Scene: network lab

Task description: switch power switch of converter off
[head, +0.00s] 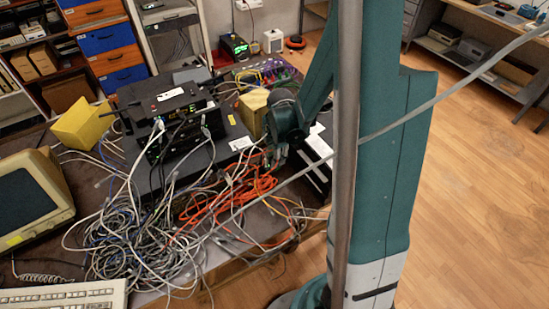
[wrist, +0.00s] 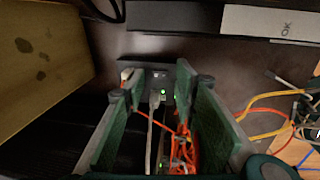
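In the wrist view a small dark box, which looks like the converter (wrist: 159,76), lies between my fingertips. Green lights glow on its face, and a pale cable runs from it towards the camera. I cannot make out the power switch or its position. My gripper (wrist: 156,84) is open, with one green finger to each side of the box; I cannot tell whether they touch it. In the head view my gripper (head: 273,158) points down at the desk's right side, beside a tan box and above orange cables. The converter cannot be made out there.
The tan box (wrist: 40,60) stands close at the left in the wrist view. Orange cables (wrist: 182,150) run between my fingers. In the head view, tangled grey cables (head: 135,235) cover the desk's front, and stacked black devices (head: 175,115) stand left of my gripper.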

